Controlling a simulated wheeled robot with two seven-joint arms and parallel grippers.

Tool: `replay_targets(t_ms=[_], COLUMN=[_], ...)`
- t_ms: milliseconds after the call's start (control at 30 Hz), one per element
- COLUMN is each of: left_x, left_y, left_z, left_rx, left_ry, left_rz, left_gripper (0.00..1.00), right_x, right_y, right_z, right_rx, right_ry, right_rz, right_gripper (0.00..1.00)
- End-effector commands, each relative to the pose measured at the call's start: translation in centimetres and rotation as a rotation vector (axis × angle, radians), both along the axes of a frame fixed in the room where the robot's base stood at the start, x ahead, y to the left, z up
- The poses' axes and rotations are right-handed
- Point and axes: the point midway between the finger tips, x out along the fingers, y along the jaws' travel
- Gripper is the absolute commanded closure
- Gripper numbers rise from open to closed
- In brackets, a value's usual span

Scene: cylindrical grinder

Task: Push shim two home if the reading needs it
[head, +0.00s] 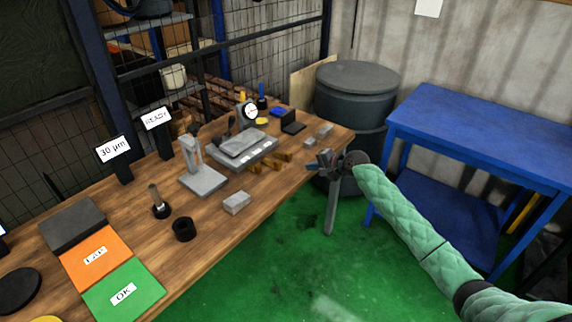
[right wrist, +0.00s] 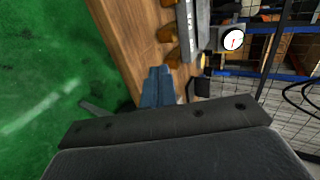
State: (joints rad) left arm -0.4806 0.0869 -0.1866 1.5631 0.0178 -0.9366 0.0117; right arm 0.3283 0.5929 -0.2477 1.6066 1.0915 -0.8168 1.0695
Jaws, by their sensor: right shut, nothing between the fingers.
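My right gripper (head: 314,164) is shut and empty, off the front edge of the bench at its right end; its blue fingers also show together in the right wrist view (right wrist: 158,72). A grey fixture (head: 241,147) stands on the bench to the left of the gripper. Several brass-coloured tabs, perhaps the shims (head: 270,163), stick out along its front side, apart from the fingers. They also show in the right wrist view (right wrist: 168,34). I cannot tell which is shim two. A dial gauge (head: 250,112) stands behind the fixture; its needle is too small to read. My left gripper is out of view.
The wooden bench (head: 218,213) holds a grey stand (head: 203,181), a grey block (head: 237,202), a black ring (head: 183,229) and signs reading "30 µm" (head: 113,150) and "READY" (head: 156,119). Orange "LAP" and green "OK" mats lie front left. A blue table (head: 470,125) stands right.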

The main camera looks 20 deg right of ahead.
Motion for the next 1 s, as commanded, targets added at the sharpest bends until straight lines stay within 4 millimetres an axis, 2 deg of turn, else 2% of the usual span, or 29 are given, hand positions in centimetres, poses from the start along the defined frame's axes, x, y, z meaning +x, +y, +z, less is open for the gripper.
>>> replay_targets(t_ms=[167, 633, 1000], left_x=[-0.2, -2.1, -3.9], left_y=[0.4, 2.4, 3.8], left_z=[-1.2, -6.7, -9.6], left_rx=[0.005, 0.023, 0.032], left_ry=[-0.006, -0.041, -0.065], left_rz=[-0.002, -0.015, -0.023], left_gripper=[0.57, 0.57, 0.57], right_x=[1.3, 7.2, 9.9], right_y=[0.9, 4.9, 6.8], right_z=[-0.5, -4.5, -4.7], right_rx=[0.002, 0.001, -0.001], right_ry=[0.000, 0.000, 0.000], right_rz=[0.000, -0.001, 0.000], right_gripper=[1.00, 1.00, 1.00])
